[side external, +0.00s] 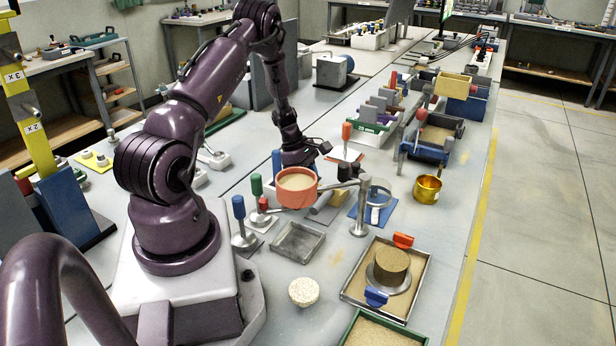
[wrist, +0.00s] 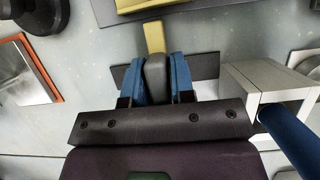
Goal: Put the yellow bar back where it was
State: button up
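A narrow yellow bar (wrist: 154,38) shows in the wrist view just beyond my fingertips, with its near end against a dark grey rounded block (wrist: 155,75). I cannot tell whether the two are joined. My gripper (wrist: 156,82) has its blue fingers close against both sides of the grey block. A wider yellow piece (wrist: 140,5) is cut off by the top edge of the wrist view. In the side view my gripper (side external: 308,155) is low over the bench behind an orange-red bowl (side external: 296,188), and its fingertips are hidden.
In the wrist view a grey block (wrist: 270,78) with a blue rod (wrist: 290,135) stands close on the right, and an orange-edged plate (wrist: 25,70) lies left. In the side view a metal stand (side external: 360,215), an empty grey tray (side external: 298,242) and a brass cup (side external: 427,189) are nearby.

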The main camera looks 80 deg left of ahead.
jog(key=shift+o, duration=1.3)
jog(key=v, duration=1.2)
jog(key=w+d+r+m, duration=0.45)
jog(key=d+r, duration=0.25)
jog(key=r, duration=0.2)
jog(key=d+r+m+y, duration=0.1)
jog(key=d+r+m, duration=0.8)
jog(key=d, duration=0.4)
jog(key=s+d+r+m+t+y, duration=0.1)
jog(key=s+d+r+m, duration=0.1)
jog(key=s+d+m, duration=0.3)
jog(key=s+d+r+m+t+y, duration=0.1)
jog(key=s+d+r+m, duration=0.1)
jog(key=s+d+m, duration=0.3)
jog(key=d+m, duration=0.3)
jog(key=d, duration=0.1)
jog(key=shift+s+d+r, duration=0.2)
jog(key=shift+d+r, duration=0.1)
jog(key=shift+r, duration=0.1)
jog(key=shift+m, duration=0.25)
